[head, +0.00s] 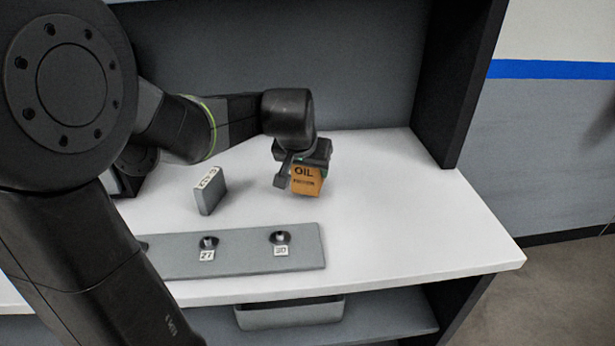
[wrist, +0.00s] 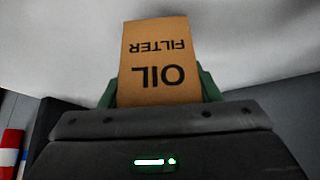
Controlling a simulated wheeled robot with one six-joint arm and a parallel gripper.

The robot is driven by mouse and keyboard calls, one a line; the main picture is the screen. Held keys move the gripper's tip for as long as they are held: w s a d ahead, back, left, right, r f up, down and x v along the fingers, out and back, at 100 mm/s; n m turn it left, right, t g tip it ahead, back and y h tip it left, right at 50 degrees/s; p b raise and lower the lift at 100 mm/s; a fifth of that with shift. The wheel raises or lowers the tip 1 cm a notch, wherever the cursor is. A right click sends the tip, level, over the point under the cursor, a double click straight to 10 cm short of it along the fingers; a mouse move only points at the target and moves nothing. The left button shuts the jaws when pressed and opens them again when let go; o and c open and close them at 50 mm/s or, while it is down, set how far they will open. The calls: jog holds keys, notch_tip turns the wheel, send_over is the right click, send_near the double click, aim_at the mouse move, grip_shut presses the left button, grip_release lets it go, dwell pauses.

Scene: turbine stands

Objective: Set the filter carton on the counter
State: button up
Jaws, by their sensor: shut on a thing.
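The filter carton (head: 306,181) is a small orange-brown box marked OIL FILTER. In the head view it is in my gripper (head: 298,176), over the right part of the white counter (head: 400,215). In the wrist view the carton (wrist: 160,62) stands out from between the green-edged fingers of my gripper (wrist: 158,90), its print upside down. My gripper is shut on the carton. The carton's lower edge looks close to the counter top, but I cannot tell whether it touches.
A grey block (head: 210,191) with a label stands left of the carton. A grey plate (head: 235,253) with two dark knobs, labelled 27 and 30, lies at the counter's front. A grey bin (head: 290,313) sits on the shelf below. The counter's right side is clear.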

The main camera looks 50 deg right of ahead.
aim_at(308, 178)
jog(key=shift+f, duration=1.35)
jog(key=shift+f, duration=0.25)
jog(key=o, duration=1.2)
jog(key=shift+o, duration=0.2)
jog(key=shift+r, duration=0.1)
jog(key=shift+a+r, duration=0.15)
jog(key=shift+r, duration=0.35)
jog(key=v, duration=1.1)
jog(key=shift+a, duration=0.1)
